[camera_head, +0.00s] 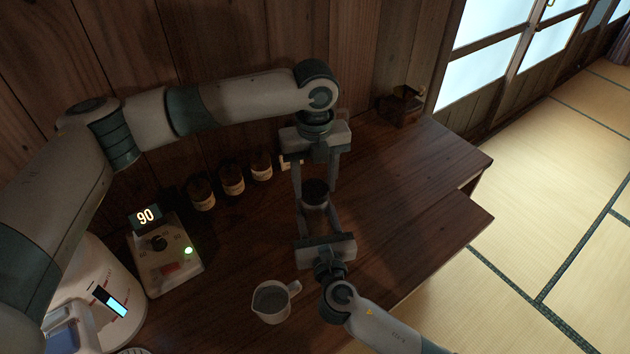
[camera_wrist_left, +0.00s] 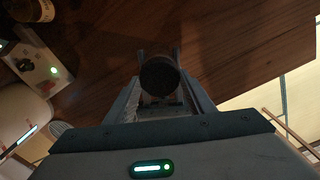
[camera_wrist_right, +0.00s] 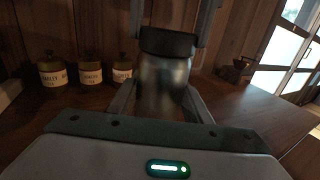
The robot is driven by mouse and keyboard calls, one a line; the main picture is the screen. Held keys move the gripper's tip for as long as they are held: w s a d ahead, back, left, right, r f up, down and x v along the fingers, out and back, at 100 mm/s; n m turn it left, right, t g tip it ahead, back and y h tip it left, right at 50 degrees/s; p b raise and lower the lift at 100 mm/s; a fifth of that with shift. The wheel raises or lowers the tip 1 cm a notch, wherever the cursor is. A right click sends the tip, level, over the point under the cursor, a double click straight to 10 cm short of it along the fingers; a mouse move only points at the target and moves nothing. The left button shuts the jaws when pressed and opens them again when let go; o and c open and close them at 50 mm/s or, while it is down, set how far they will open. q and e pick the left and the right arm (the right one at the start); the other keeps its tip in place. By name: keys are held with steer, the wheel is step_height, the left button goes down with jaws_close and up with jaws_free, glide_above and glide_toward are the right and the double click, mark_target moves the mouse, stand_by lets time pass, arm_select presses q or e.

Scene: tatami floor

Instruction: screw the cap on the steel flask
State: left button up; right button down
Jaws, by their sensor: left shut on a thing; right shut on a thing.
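The steel flask (camera_wrist_right: 165,85) stands upright between the fingers of my right gripper (camera_head: 316,217), which is shut on its body. My left gripper (camera_head: 315,185) comes down from above and is shut on the cap, one finger on each side. In the left wrist view the round top of the cap (camera_wrist_left: 159,76) hides most of the flask. The threads are hidden.
Several labelled jars (camera_head: 231,179) line the wall. A jug (camera_head: 272,302) is near the front. A wooden box (camera_head: 401,105) stands at the back right. The counter right of the flask is clear.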

arm_select(q)
steer(key=m, duration=0.7)
steer(key=shift+a, duration=0.1)
steer(key=m, duration=0.7)
steer(key=shift+w, duration=0.1)
steer(key=o, duration=1)
steer(key=shift+r, duration=0.1)
steer(key=shift+r, duration=2.1)
steer(key=shift+c, duration=0.2)
